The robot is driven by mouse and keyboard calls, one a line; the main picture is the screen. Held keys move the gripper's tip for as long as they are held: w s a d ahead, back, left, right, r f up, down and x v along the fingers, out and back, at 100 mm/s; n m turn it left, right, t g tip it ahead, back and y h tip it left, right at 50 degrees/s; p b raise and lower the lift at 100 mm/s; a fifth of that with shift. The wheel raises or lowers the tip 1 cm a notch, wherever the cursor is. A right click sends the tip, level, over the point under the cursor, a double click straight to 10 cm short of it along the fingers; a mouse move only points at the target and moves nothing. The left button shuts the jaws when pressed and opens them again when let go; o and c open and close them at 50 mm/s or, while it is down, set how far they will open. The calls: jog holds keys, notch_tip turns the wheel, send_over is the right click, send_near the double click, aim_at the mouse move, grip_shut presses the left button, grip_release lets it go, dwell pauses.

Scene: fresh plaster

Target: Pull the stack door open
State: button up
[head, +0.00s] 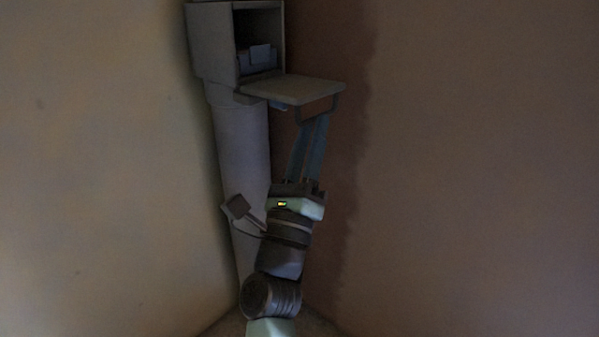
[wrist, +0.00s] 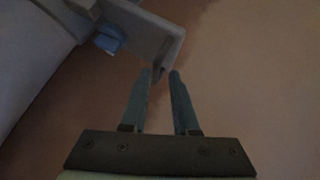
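The stack door (head: 305,89) is a grey flap at the bottom front of a box on a pale pipe. It stands folded down, about level, and the box mouth is open. Its dark handle (head: 301,116) hangs at the front edge. My gripper (head: 315,121) reaches up from below, its two blue-green fingers at the handle. In the wrist view the door (wrist: 150,33) is above the fingertips, and my gripper (wrist: 161,74) shows a gap between its fingers. Part of the handle end lies at that gap; contact is unclear.
The grey box (head: 210,43) holds pale blue items (head: 262,55). It sits on a thick upright pipe (head: 243,140) in a corner. A blue piece (wrist: 110,38) shows under the door. Plain walls stand at both sides, and the space right of the door is clear.

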jog(key=p+v, duration=0.2)
jog(key=v, duration=0.6)
jog(key=shift+s+f, duration=0.2)
jog(key=shift+a, duration=0.15)
